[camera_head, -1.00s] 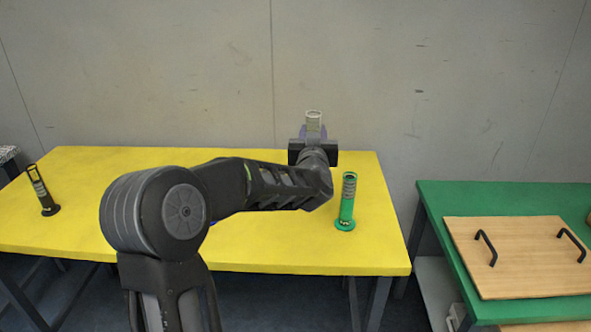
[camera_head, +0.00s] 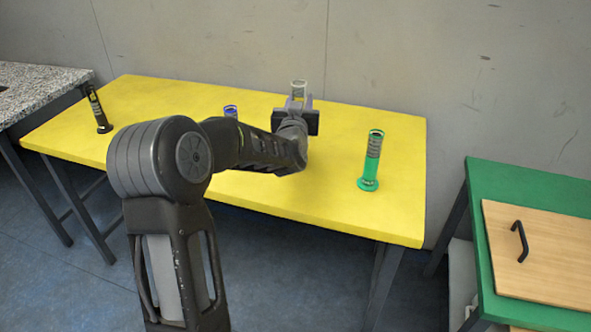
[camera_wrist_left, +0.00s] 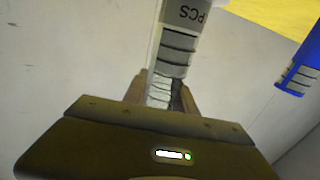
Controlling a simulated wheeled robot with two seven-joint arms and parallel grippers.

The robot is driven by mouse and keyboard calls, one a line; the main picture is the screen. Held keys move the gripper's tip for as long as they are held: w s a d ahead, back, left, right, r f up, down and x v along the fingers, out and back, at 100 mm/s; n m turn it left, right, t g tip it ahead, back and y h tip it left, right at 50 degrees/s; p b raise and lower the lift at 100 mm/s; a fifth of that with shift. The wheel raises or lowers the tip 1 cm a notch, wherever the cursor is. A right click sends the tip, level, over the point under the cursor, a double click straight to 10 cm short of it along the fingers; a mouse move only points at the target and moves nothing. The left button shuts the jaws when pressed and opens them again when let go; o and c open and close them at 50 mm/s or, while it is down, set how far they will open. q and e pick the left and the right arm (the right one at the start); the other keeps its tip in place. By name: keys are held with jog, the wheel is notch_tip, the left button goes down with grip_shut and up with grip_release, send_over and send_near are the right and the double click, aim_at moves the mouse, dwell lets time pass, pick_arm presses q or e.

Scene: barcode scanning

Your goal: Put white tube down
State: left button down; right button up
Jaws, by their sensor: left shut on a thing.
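The white tube (camera_head: 299,88) shows its pale rim above my left gripper (camera_head: 298,106), over the back part of the yellow table (camera_head: 200,95). My left gripper is shut on it. In the left wrist view, the white tube (camera_wrist_left: 176,45) with grey bands and "PCS" lettering sits between the fingers of the left gripper (camera_wrist_left: 160,92). Its lower part is hidden in the head view, so I cannot tell whether it touches the table. My right gripper is not in view.
A green tube (camera_head: 371,160) stands right of the gripper, and a black tube (camera_head: 98,108) stands at the far left. A blue tube (camera_head: 231,111) is partly hidden behind my arm. A green table (camera_head: 510,180) with a wooden board (camera_head: 545,250) is at right.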

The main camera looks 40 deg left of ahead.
pick_arm(q)
notch_tip(320, 180, down, 6)
dwell(0.4)
jog(key=shift+d, duration=0.1)
jog(key=shift+f, duration=1.9)
jog(key=shift+f, duration=0.2)
jog(key=c, duration=1)
grip_release()
